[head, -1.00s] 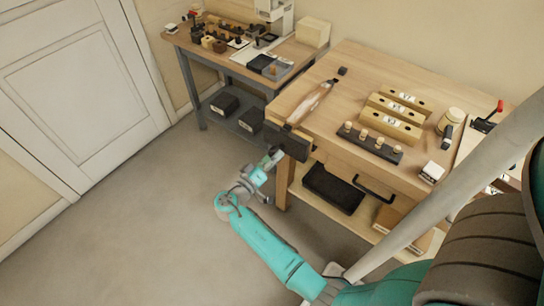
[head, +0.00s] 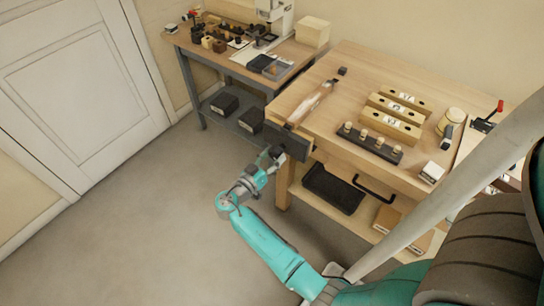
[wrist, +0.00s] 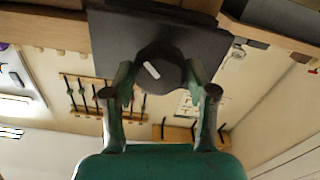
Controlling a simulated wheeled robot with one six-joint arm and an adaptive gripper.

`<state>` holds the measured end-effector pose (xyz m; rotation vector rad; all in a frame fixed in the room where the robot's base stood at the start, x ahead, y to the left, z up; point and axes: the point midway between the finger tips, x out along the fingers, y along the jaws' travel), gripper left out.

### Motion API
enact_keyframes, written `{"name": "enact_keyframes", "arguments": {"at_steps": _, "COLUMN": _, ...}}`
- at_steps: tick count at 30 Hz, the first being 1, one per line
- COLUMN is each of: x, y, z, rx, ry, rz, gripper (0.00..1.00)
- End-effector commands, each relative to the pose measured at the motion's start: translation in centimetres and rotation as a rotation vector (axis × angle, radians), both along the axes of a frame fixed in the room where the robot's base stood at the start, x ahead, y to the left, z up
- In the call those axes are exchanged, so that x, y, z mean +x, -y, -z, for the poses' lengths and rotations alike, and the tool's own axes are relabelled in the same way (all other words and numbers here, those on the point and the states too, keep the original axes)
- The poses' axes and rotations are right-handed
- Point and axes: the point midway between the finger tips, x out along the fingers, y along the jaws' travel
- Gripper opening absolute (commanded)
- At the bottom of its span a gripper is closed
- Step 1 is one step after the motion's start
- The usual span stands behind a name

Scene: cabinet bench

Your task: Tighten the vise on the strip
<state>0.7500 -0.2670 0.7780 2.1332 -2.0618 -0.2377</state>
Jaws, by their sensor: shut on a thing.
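The vise (head: 287,142) is a dark block on the left front edge of the wooden bench. The light-brown strip (head: 315,100) lies on the bench top behind it, its near end at the vise. My gripper (head: 270,157) is at the vise's front, below the bench edge. In the wrist view, my gripper (wrist: 160,92) has a finger on each side of a dark round knob (wrist: 158,70) with a white mark and is shut on it. The knob sits in front of the vise's dark plate (wrist: 112,38). The strip's contact with the jaws is hidden.
The bench (head: 345,65) also bears pale blocks (head: 390,122), a dark peg rack (head: 368,143) and a jar (head: 450,121). A black tray (head: 332,188) lies on its lower shelf. A second bench (head: 215,62) stands behind. The floor to the left is clear.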

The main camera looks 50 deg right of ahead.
Motion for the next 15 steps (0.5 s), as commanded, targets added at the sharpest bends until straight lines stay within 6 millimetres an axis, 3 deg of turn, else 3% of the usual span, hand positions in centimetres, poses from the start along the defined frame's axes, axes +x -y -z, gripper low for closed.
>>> {"name": "enact_keyframes", "arguments": {"at_steps": 15, "x": 0.0, "y": 0.03, "z": 0.07, "rx": 0.005, "ry": 0.117, "rz": -0.001, "gripper": 0.26}}
